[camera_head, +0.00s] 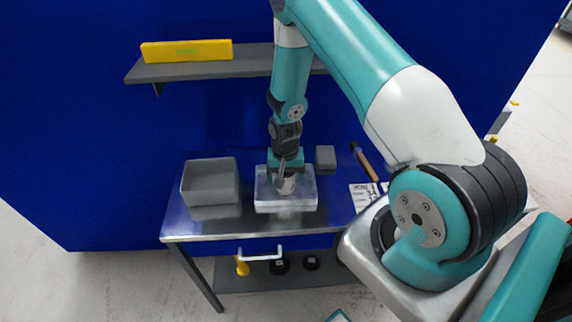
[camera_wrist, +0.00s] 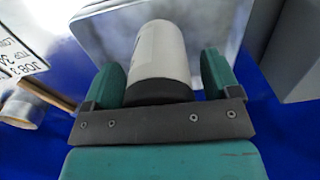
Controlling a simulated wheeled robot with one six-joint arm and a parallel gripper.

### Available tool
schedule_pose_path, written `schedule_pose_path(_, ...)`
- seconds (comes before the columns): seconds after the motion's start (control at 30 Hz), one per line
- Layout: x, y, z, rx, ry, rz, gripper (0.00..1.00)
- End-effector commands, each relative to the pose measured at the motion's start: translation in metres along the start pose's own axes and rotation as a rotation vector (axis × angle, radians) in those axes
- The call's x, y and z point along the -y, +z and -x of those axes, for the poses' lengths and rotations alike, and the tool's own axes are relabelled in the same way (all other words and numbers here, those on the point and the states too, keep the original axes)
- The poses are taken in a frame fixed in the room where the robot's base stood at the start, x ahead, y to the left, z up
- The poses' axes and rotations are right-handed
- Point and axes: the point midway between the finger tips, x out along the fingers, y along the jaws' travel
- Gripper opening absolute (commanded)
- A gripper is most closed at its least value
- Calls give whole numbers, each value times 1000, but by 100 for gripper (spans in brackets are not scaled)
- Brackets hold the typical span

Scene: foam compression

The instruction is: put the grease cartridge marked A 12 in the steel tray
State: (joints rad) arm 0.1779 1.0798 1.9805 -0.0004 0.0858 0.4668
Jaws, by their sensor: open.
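A white cylindrical cartridge (camera_wrist: 161,52) with a dark end cap stands out between the spread fingers of my gripper (camera_wrist: 162,78) in the wrist view. A gap shows on the right side; contact on the left is unclear. No A 12 marking is readable. The cartridge (camera_head: 287,187) is small and partly hidden under my gripper (camera_head: 285,176) in the head view. It is over or inside the pale steel tray (camera_head: 286,207) on the bench. The tray's shiny surface (camera_wrist: 107,32) also shows behind the cartridge in the wrist view. Whether the cartridge rests on the tray floor is unclear.
A grey open bin (camera_head: 210,187) stands left of the tray, and a small grey box (camera_head: 325,158) behind it at right. A wooden-handled tool (camera_head: 367,165) and printed papers (camera_head: 362,196) lie at right. A shelf (camera_head: 215,68) with a yellow bar (camera_head: 187,51) is above.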

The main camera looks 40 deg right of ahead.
Motion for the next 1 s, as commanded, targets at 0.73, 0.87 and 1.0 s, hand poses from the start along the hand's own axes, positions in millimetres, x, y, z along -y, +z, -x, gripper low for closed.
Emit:
schedule_pose_path(0.73, 1, 0, 116, -3, -3, 3, 82)
schedule_pose_path(0.87, 16, 15, 142, -3, -36, 79, 82)
schedule_pose_path(1.0, 52, 70, 203, 0, -130, 325, 82)
